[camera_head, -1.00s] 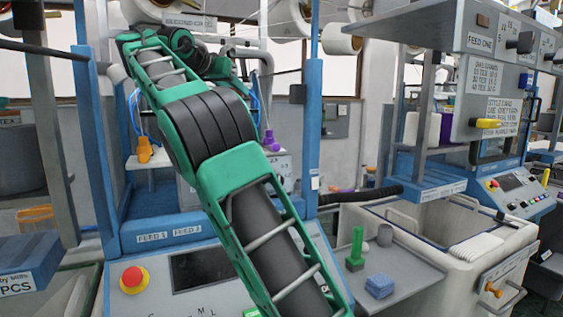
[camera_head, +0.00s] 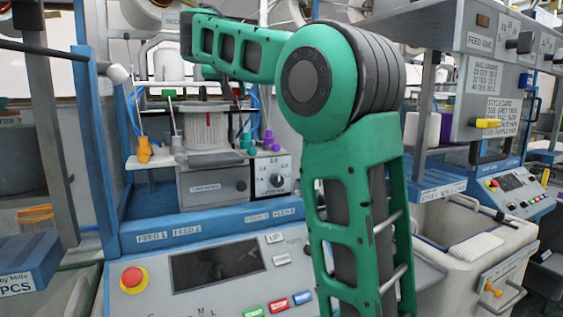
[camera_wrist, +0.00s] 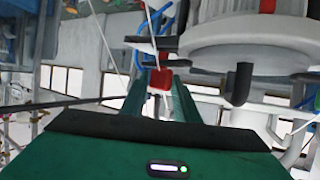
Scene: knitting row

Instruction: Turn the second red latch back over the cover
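In the wrist view a small red block (camera_wrist: 161,79), which looks like a latch end, shows between the far ends of my gripper's fingers (camera_wrist: 170,92). The two dark green fingers stand apart, with a gap visible between them. I cannot tell whether they touch the red block. The pale round cover (camera_wrist: 250,45) is at the upper right of the wrist view, with a black elbow-shaped part (camera_wrist: 238,82) below it. In the head view the ribbed pale drum (camera_head: 206,130) stands on the machine.
Orange (camera_head: 144,150) and purple (camera_head: 270,142) pegs stand either side of the drum. A grey box with a dial (camera_head: 275,180) is beneath it. A control panel with a red stop button (camera_head: 133,279) is in front. A blue post (camera_head: 95,130) rises at left.

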